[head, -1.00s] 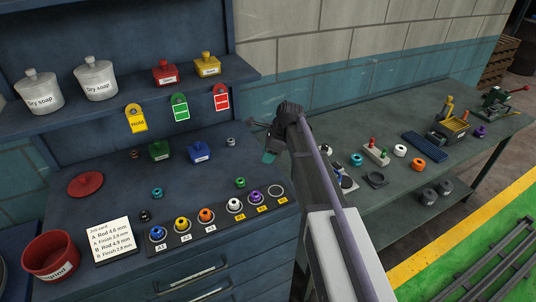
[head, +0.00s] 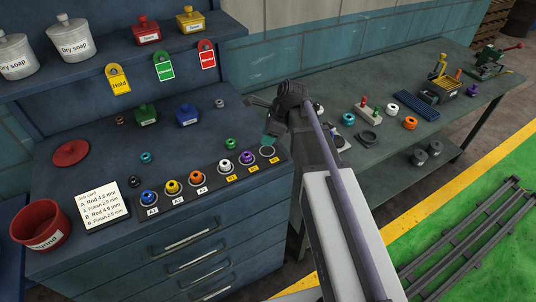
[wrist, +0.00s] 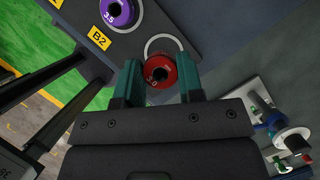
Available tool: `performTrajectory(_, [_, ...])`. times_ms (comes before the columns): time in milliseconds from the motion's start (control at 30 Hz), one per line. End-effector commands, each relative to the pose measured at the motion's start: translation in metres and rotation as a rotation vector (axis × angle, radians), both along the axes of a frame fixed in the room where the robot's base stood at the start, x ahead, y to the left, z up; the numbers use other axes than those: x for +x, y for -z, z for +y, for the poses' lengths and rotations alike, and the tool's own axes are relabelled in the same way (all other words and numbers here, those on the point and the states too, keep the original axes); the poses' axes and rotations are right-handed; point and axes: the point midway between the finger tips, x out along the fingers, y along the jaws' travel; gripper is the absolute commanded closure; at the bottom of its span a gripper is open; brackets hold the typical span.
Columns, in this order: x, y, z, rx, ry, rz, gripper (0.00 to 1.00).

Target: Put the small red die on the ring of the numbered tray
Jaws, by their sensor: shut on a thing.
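The small red die (wrist: 160,72) is a round ring shape with a dark centre hole and white markings. My gripper (wrist: 158,80) is shut on it, with one green finger on each side. In the wrist view the die overlaps the near edge of an empty white ring (wrist: 165,43) on the dark numbered tray (wrist: 188,40). In the head view the gripper (head: 269,143) is at the tray's right end, by that ring (head: 267,151). Whether the die touches the tray cannot be told. The die is not distinguishable in the head view.
A purple die (wrist: 117,12) sits beside the B2 label; it also shows in the head view (head: 247,158). Blue, yellow, orange and white dies fill other tray places. A green die (head: 230,143) stands behind the tray. A red pot (head: 40,228) is at front left.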

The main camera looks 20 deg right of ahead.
Motion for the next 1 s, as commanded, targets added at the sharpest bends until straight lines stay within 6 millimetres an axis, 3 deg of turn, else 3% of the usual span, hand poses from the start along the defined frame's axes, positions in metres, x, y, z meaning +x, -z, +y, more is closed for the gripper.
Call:
performTrajectory(133, [0.000,0.008,0.000,0.000,0.000,0.000,0.92])
performTrajectory(333, [0.000,0.046,0.000,0.000,0.000,0.000,0.92])
performTrajectory(700, [0.000,0.045,0.000,0.000,0.000,0.000,0.92])
performTrajectory(733, [0.000,0.044,0.000,0.000,0.000,0.000,0.63])
performTrajectory(1000, [0.000,0.043,0.000,0.000,0.000,0.000,0.40])
